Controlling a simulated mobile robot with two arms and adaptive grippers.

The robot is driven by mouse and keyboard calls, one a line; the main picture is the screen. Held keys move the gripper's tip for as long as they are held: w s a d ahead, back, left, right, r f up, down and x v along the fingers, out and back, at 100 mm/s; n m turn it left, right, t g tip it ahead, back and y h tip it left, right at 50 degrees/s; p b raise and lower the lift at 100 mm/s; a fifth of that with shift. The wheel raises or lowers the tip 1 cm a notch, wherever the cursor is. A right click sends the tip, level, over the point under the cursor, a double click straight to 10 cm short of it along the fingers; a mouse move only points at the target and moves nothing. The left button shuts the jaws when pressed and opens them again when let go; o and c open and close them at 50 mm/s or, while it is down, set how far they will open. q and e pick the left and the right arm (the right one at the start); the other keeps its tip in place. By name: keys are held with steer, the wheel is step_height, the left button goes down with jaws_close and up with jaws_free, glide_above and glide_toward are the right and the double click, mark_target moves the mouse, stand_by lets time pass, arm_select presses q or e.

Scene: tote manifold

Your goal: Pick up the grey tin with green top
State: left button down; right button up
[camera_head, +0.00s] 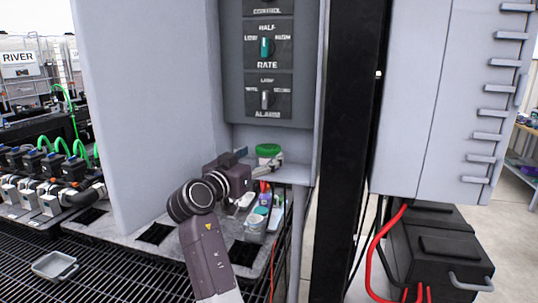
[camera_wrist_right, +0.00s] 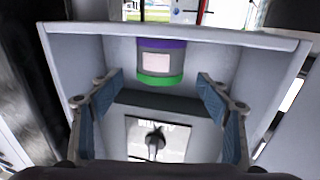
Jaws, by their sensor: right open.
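The grey tin with green top (camera_head: 268,151) stands in a recess below the control panel in the head view, its lower part partly hidden by my gripper. In the right wrist view the tin (camera_wrist_right: 155,62) shows a pale label, a green band at the picture's lower side and a purple band at the upper side. My right gripper (camera_head: 254,164) is at the recess, just in front of the tin. In the wrist view its two blue-padded fingers (camera_wrist_right: 161,88) are spread wide, with the tin beyond and between their tips. Nothing is between the pads. My left gripper is not in view.
The recess walls (camera_wrist_right: 75,60) enclose the tin on both sides. The control panel (camera_head: 265,60) with knobs is above it. A caddy of bottles (camera_head: 256,222) sits below my gripper. A black post (camera_head: 345,150) stands at the right. A small grey tray (camera_head: 55,266) lies on the black grating.

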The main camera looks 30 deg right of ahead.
mark_target(268, 147)
steer(key=shift+w+d+r+p, duration=0.15)
steer(key=shift+d+r+p, duration=0.15)
steer(key=shift+d+p, duration=0.05)
steer(key=p+x, duration=0.1)
steer(key=x, duration=0.1)
steer(key=p+x, duration=0.1)
steer(key=x, duration=0.1)
steer(key=shift+w+f, duration=0.1)
steer(key=shift+f, duration=0.1)
steer(key=shift+d, duration=0.2)
steer(key=shift+a, duration=0.15)
steer(key=shift+c, duration=1)
steer(key=c, duration=1.1)
steer(key=shift+c, duration=0.2)
